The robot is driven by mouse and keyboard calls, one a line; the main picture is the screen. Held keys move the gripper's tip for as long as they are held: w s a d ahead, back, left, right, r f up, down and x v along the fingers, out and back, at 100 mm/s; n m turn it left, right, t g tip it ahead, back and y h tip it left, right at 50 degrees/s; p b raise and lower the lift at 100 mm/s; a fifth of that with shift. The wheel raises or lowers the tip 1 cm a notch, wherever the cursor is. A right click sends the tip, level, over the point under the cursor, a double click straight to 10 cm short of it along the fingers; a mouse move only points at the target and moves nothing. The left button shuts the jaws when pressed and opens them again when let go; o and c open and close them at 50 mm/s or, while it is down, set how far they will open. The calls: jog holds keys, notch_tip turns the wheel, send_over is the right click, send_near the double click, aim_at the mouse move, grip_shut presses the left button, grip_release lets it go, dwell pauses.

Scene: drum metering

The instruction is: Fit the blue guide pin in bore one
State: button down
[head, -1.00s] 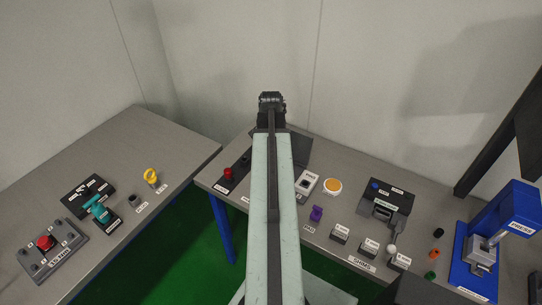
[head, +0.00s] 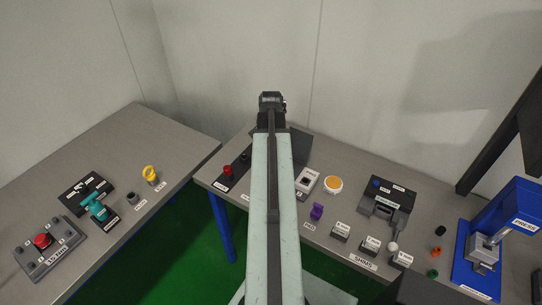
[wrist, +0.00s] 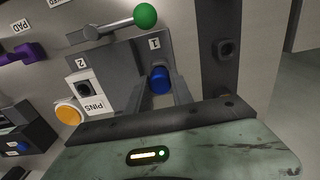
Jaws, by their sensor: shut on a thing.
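The blue guide pin (wrist: 159,83) is held between the fingers of my gripper (wrist: 161,94) in the wrist view. It is in front of the grey block (wrist: 119,62), just below the label "1" (wrist: 155,44). The pin and fingers cover bore one, so I cannot tell whether the pin's end is inside it or only against it. In the head view my gripper (head: 270,98) is at the far end of the arm, and the pin is hidden there.
A lever with a green knob (wrist: 145,15) crosses above the block. The white-topped "PINS" holder (wrist: 84,89), an orange disc (wrist: 69,114) and a purple pad (wrist: 35,52) are to the left. A dark fixture with a socket (wrist: 226,48) is to the right.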

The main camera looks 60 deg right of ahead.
jog(key=shift+f+b, duration=0.85)
jog(key=shift+f, duration=0.1)
jog(key=c, duration=1)
grip_release()
jog(key=shift+c, duration=0.2)
jog(key=shift+r, duration=0.15)
notch_tip(320, 180, up, 8)
jog(key=p, duration=0.8)
jog(key=shift+f, duration=0.2)
